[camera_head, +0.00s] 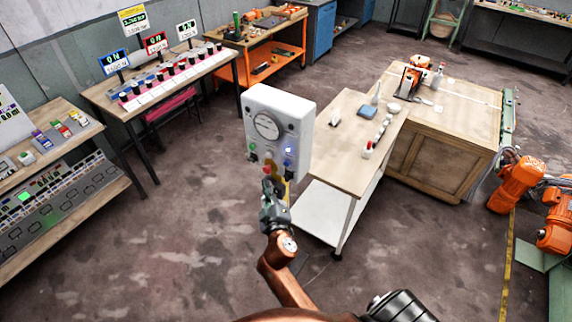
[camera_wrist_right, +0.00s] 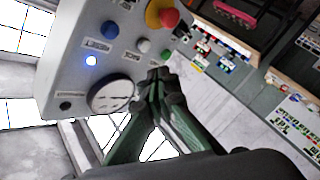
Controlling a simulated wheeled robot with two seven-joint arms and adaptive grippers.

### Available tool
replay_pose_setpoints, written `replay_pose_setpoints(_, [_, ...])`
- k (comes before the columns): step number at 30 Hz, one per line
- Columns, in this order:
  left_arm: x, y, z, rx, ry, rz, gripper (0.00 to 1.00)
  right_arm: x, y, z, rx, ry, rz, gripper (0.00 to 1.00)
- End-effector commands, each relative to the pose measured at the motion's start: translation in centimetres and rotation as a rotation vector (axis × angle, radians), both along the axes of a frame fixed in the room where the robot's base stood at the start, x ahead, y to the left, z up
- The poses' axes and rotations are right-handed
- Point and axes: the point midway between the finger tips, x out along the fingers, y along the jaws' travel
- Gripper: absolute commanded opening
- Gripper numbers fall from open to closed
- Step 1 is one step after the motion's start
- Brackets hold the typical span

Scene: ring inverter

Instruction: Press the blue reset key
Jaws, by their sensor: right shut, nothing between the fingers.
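The blue reset key (camera_wrist_right: 109,28) is a round blue button on the white control box (camera_head: 290,112), just beyond a lit blue lamp (camera_wrist_right: 91,60) in the wrist view. In the head view the blue key (camera_head: 288,161) sits low on the right of the box face, under the lamp. My right gripper (camera_wrist_right: 158,74) is shut and empty, its tips near the white button (camera_wrist_right: 143,45) and green button (camera_wrist_right: 163,55), apart from the blue key. Whether the tips touch the box I cannot tell. My left gripper is not in view.
The box carries a round gauge (camera_head: 267,125) and a red mushroom button (camera_wrist_right: 168,17) on a yellow base. A wooden table (camera_head: 340,150) stands right of the box, with small items on it. A bench with displays (camera_head: 150,100) stands at left. Open floor lies between.

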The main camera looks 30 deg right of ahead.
Motion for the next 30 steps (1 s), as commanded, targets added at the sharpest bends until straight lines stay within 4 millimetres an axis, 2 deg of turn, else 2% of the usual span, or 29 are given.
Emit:
replay_pose_setpoints(8, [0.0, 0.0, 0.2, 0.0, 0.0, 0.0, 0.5, 0.3, -0.5, 0.0, -0.003, 0.001, 0.002, 0.0])
replay_pose_setpoints(21, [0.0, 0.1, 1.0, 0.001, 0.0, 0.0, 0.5, 2.4, -5.8, 0.0, -0.004, 0.001, 0.0, 0.0])
replay_pose_setpoints(30, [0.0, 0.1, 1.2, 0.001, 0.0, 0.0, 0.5, 3.3, -7.9, 0.0, 0.001, 0.001, 0.001, 0.0])
